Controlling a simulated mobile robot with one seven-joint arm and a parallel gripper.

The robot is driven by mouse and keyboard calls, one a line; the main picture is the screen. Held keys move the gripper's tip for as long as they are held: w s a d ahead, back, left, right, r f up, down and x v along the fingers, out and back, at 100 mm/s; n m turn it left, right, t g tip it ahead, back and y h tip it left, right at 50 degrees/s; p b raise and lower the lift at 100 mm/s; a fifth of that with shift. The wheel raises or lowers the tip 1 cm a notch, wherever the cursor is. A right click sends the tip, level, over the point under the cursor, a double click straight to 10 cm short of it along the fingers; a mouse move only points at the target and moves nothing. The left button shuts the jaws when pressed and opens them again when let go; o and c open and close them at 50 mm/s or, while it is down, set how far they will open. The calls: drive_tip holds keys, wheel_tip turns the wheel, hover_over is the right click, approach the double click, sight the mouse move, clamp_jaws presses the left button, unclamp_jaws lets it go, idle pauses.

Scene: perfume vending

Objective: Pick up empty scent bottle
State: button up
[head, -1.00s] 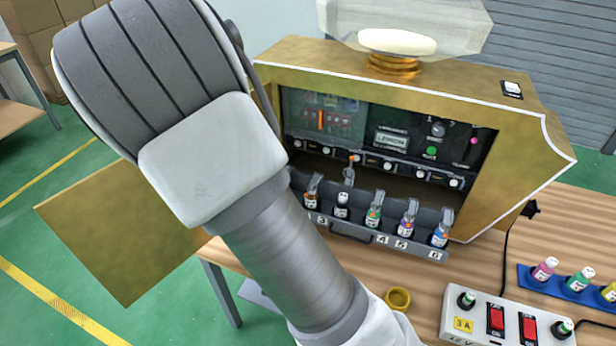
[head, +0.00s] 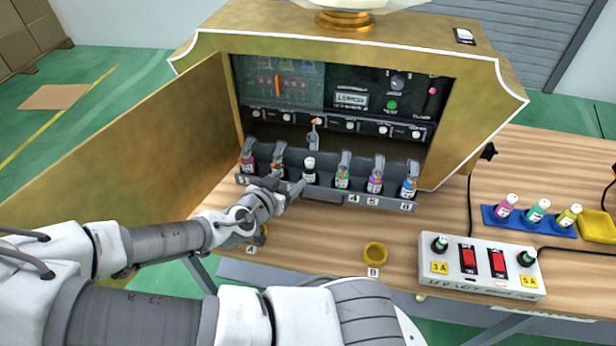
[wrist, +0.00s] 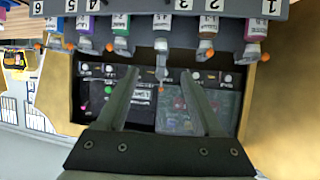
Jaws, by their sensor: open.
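A row of small labelled scent bottles stands in the dark numbered rack (head: 330,192) at the front of the gold vending machine. The slot 3 bottle (head: 310,172) has a white top and dark body; in the wrist view this bottle (wrist: 161,21) looks pale, without a coloured liquid. I cannot be sure it is empty. My gripper (head: 286,186) is in front of the rack near slots 2 and 3. In the wrist view my gripper (wrist: 155,76) is open, its fingers apart with no bottle between them, and the slot 3 bottle is beyond the tips.
The machine's open gold door (head: 130,150) stands to the left. A small yellow ring (head: 375,253) lies on the wooden table (head: 310,262). A white switch box (head: 483,264) and a blue tray (head: 500,222) of coloured bottles are at the right.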

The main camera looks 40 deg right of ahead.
sight(308, 165)
drive_tip(key=b+x, duration=0.7)
drive_tip(key=x, duration=0.4)
drive_tip(key=shift+a, duration=0.1)
drive_tip(key=x, duration=0.2)
drive_tip(key=b+x, duration=0.1)
drive_tip(key=x, duration=0.1)
drive_tip(key=shift+a+f, duration=0.2)
drive_tip(key=shift+f, duration=0.1)
drive_tip(key=shift+w+d+f, duration=0.25)
drive_tip(key=shift+d, duration=0.3)
clamp_jaws()
